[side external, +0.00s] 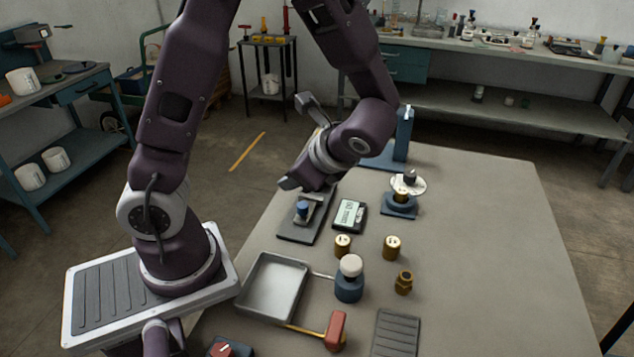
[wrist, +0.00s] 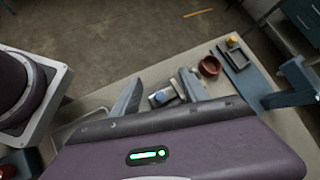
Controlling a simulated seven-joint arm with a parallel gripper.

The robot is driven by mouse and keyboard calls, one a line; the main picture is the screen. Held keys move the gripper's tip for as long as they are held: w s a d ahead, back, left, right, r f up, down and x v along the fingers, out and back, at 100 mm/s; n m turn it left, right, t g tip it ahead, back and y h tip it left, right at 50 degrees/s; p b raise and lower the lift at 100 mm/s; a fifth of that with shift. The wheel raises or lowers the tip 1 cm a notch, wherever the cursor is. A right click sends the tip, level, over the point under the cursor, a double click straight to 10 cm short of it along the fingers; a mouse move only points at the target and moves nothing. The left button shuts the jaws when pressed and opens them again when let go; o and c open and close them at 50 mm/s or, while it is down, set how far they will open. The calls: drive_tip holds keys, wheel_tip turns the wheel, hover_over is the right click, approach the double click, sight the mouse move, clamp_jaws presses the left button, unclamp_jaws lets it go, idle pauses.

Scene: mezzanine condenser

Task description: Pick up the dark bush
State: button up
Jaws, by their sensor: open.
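My gripper (side external: 303,188) is open and empty above the far left part of the bench, over a dark base plate (side external: 293,228) holding a small blue cylinder (side external: 302,208). In the wrist view my gripper (wrist: 160,90) has its fingers apart, with a blue-and-pale fixture (wrist: 161,96) showing between them. A small dark piece (side external: 410,177) sits on a white disc on a blue stand; it may be the dark bush, but I cannot be sure. Two brass bushes (side external: 343,245) (side external: 392,247) and a brass fitting (side external: 403,282) stand nearer the front.
A metal tray (side external: 273,287), a white-capped blue jar (side external: 349,279), a red-handled tool (side external: 335,330) and a display unit (side external: 350,215) are around. A blue upright (side external: 402,135) stands at the back. A reddish-brown round piece (wrist: 210,66) shows in the wrist view. The bench's right side is clear.

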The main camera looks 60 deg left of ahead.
drive_tip(key=w+f+m+t+y, duration=0.1)
drive_tip(key=w+f+m, duration=0.1)
drive_tip(key=w+a+f+m+t+y, duration=0.1)
drive_tip(key=w+f+m, duration=0.1)
drive_tip(key=f+m, duration=0.1)
drive_tip(key=w+f+m+t+y, duration=0.1)
drive_tip(key=w+f+m, duration=0.2)
drive_tip(key=shift+a+y, duration=0.15)
drive_tip(key=shift+y, duration=0.25)
drive_tip(key=x, duration=0.4)
drive_tip(key=w+x, duration=0.1)
drive_tip(key=x, duration=0.2)
drive_tip(key=shift+r, duration=0.15)
clamp_jaws()
